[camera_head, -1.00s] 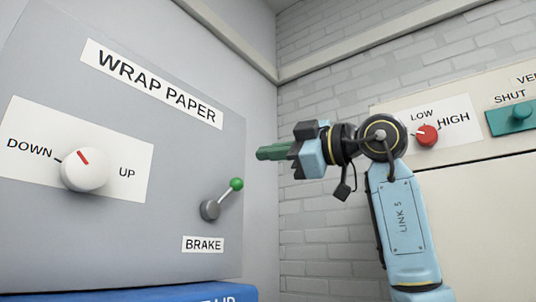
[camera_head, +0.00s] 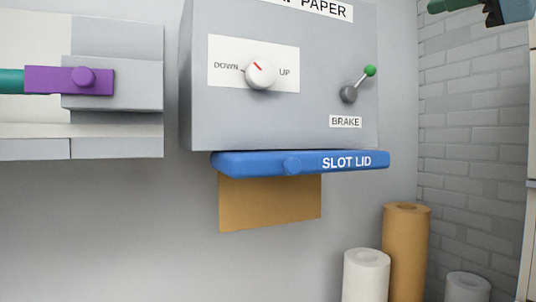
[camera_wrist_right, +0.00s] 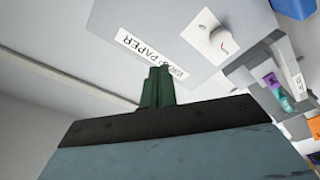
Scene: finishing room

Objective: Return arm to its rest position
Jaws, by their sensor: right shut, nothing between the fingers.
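My right gripper (camera_head: 452,5) shows only in part at the top right corner of the head view, with its green fingers pointing left. In the right wrist view the green fingers (camera_wrist_right: 157,88) are together, with nothing between them. They appear in front of the grey wrap paper box (camera_wrist_right: 195,45), whose label looks upside down there. In the head view the gripper is to the upper right of the brake lever (camera_head: 360,84) and apart from it. Most of the right arm is outside the picture. My left gripper is in neither view.
The wrap paper box (camera_head: 220,120) carries a white dial (camera_head: 261,74). Below are the blue slot lid (camera_head: 300,164) and hanging brown paper (camera_head: 270,203). A purple piece with a knob (camera_head: 70,80) is at left. Brown (camera_head: 406,250) and white (camera_head: 366,275) rolls stand at lower right.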

